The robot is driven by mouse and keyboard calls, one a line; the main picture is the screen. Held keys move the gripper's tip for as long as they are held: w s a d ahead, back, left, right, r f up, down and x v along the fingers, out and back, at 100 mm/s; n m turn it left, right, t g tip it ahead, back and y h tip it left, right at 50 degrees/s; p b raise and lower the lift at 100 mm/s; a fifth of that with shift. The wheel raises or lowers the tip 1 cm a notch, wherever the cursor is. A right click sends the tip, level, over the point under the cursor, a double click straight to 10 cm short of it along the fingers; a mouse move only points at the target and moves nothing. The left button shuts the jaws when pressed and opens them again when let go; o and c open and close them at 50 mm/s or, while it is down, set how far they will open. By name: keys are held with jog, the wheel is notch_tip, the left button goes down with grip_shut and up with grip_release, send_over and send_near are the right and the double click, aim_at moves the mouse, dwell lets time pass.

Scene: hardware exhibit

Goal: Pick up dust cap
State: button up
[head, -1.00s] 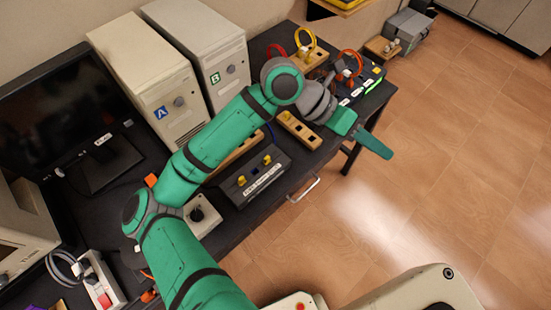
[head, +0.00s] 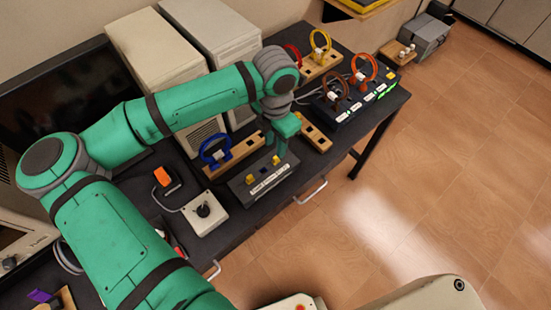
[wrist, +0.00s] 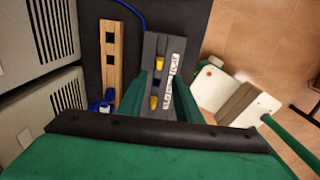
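Two small yellow caps, which look like the dust caps, sit on a dark grey panel (head: 262,192) with a white label strip. One yellow cap (head: 276,160) is toward the far right end, the other yellow cap (head: 249,180) toward the near left. In the wrist view, the far cap (wrist: 160,62) lies just beyond my fingertips and the near cap (wrist: 154,102) shows between my fingers. My gripper (head: 277,146) points down over the panel. The wrist view shows my gripper (wrist: 158,78) open, fingers apart, holding nothing. Its height above the caps is hard to judge.
A wooden block with a blue cable loop (head: 215,150) lies behind the panel. Another wooden block (head: 315,133) lies to its right. A joystick box (head: 204,212) stands at left. Computer towers (head: 160,60) line the back. A black box with cable loops (head: 355,100) is at far right.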

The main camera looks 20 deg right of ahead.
aim_at(276, 160)
jog(key=shift+d+f, duration=0.15)
jog(key=shift+f, duration=1.25)
jog(key=shift+w+f, duration=0.2)
jog(key=shift+f, duration=1.95)
grip_shut()
